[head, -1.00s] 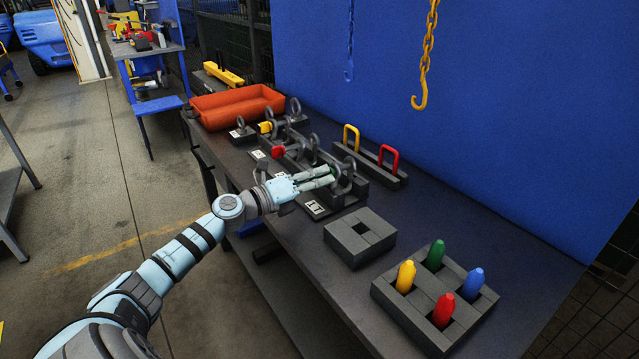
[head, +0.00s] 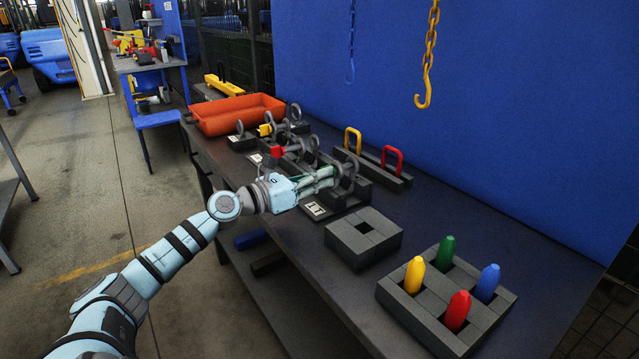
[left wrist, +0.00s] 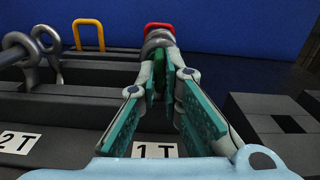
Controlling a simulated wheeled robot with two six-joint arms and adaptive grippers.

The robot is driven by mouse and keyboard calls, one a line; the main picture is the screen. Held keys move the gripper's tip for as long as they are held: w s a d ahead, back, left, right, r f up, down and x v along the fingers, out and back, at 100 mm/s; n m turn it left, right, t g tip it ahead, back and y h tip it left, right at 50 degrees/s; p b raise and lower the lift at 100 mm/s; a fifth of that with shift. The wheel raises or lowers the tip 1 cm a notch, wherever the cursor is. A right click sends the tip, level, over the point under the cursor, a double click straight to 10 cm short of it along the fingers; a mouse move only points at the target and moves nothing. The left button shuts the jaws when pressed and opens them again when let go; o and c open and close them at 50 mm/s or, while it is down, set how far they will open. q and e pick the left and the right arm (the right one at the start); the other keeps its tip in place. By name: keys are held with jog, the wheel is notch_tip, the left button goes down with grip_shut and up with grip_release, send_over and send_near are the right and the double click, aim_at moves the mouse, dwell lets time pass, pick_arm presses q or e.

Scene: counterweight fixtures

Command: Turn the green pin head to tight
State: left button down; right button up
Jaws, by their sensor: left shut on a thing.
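The green pin head (left wrist: 159,68) sits at the grey shackle (left wrist: 158,42) of the fixture labelled 1 T, and shows between my finger ends in the left wrist view. My left gripper (head: 332,177) reaches in from the left and is shut on the green pin head. In the left wrist view its two fingers (left wrist: 161,72) close in on the pin from both sides. In the head view the fingers hide most of the pin head. The pin's thread is hidden, so I cannot tell how tight it is. My right gripper is not in view.
Fixtures with a red pin head (head: 277,151) and a yellow pin head (head: 265,130) stand farther back. An orange tray (head: 238,115) is at the table's far end. A grey square block (head: 352,247) and a holder with coloured pegs (head: 396,303) stand nearer. A yellow hook (head: 423,100) hangs above.

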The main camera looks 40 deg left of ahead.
pick_arm(q)
jog(key=shift+m, duration=0.4)
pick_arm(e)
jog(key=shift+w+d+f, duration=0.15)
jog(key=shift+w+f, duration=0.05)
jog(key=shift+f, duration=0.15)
pick_arm(q)
jog(key=c, duration=1.7)
grip_release()
jog(key=shift+r, duration=0.1)
notch_tip(320, 180, up, 10)
jog(key=shift+f, duration=0.1)
